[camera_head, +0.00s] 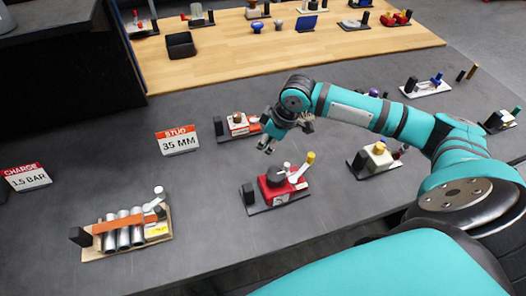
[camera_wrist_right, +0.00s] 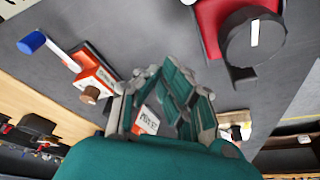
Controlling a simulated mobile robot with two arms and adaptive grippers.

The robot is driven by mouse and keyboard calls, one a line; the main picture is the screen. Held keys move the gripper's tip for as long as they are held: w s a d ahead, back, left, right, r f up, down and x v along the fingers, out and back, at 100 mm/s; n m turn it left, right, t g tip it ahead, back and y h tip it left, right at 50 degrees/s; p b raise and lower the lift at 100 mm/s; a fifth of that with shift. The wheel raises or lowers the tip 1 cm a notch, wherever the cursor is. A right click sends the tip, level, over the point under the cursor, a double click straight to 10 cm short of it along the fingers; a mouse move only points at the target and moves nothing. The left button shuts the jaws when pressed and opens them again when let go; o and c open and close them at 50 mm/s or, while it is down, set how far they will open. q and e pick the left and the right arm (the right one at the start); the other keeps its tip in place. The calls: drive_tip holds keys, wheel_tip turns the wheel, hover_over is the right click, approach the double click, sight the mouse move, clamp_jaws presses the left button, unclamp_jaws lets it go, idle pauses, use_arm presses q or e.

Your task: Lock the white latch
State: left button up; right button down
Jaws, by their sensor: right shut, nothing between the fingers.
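A white latch-like lever (camera_head: 158,195) stands at the right end of a device with several silver cylinders under an orange bar (camera_head: 125,225), at the lower left of the head view. I cannot tell for certain that it is the task's white latch, or how it is set. My right gripper (camera_head: 267,148) hangs over the dark table, shut and empty, above and behind the red device (camera_head: 285,185). It is well apart from the cylinder device, to its upper right. The fingers also show in the wrist view (camera_wrist_right: 165,105). My left gripper is not in view.
An orange-and-white device (camera_head: 240,124) is close behind my right gripper. A cream device (camera_head: 380,155) stands to the right. Signs reading 35 MM (camera_head: 178,140) and 1.5 BAR (camera_head: 27,178) stand on the left. The table between the cylinder device and the red device is clear.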

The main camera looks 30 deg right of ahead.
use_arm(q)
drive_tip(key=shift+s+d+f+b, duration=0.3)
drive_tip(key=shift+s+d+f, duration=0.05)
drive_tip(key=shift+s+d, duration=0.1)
use_arm(e)
drive_tip(key=s+v, duration=0.1)
drive_tip(key=v, duration=0.5)
drive_tip(key=shift+d+f, duration=0.2)
drive_tip(key=shift+d, duration=0.1)
